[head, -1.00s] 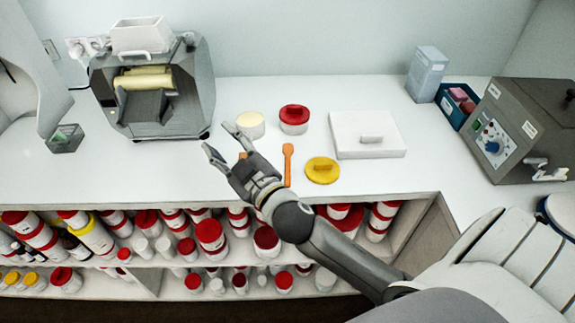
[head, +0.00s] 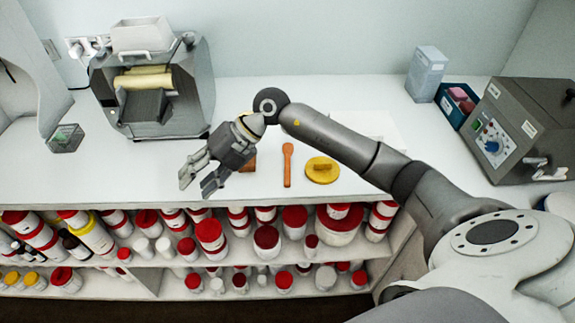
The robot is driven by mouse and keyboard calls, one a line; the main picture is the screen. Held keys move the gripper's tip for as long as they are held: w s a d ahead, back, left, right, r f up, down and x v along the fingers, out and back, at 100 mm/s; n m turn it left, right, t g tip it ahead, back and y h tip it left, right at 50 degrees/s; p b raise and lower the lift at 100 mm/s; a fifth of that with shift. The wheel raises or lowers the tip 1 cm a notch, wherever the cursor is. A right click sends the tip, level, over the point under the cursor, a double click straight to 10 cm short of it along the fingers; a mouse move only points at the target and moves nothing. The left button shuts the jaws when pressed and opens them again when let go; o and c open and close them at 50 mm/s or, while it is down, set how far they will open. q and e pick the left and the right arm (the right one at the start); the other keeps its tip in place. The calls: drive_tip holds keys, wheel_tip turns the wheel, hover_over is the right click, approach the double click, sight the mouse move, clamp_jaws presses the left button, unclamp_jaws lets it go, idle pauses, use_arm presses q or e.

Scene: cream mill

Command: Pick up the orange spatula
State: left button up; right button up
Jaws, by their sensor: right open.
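The orange spatula (head: 288,166) lies on the white counter, its handle toward the front edge. A small brown-orange block (head: 248,162) lies left of it, partly hidden by my gripper. My right gripper (head: 194,189) is open and empty, left of the spatula and over the front part of the counter, with its fingers pointing down and left. My left gripper is not in view.
A yellow lid (head: 321,171) lies just right of the spatula. A grey roller mill (head: 155,90) stands back left and a grey control box (head: 517,130) right. Shelves below hold several red-lidded jars (head: 210,233). The front-left counter is clear.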

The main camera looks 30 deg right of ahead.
drive_tip(key=w+d+f+m+h, duration=0.15)
drive_tip(key=d+h, duration=0.35)
drive_tip(key=d, duration=0.5)
drive_tip(key=m+g+h+p, duration=0.1)
drive_tip(key=m+g+h, duration=0.1)
drive_tip(key=h, duration=0.3)
hover_over(287, 173)
drive_tip(key=d, duration=0.1)
drive_tip(key=f, duration=0.3)
drive_tip(key=shift+w+f, duration=0.3)
drive_tip(key=shift+w, duration=0.05)
drive_tip(key=shift+s+a+f+p, duration=0.15)
drive_tip(key=shift+a+f+p, duration=0.05)
drive_tip(key=shift+f+p, duration=0.45)
drive_tip(key=f, duration=0.1)
drive_tip(key=f+p, duration=0.1)
drive_tip(key=f, duration=0.1)
drive_tip(key=shift+s+a+f, duration=0.15)
drive_tip(key=shift+s+a, duration=0.05)
drive_tip(key=shift+f, duration=0.35)
drive_tip(key=shift+c, duration=0.3)
clamp_jaws()
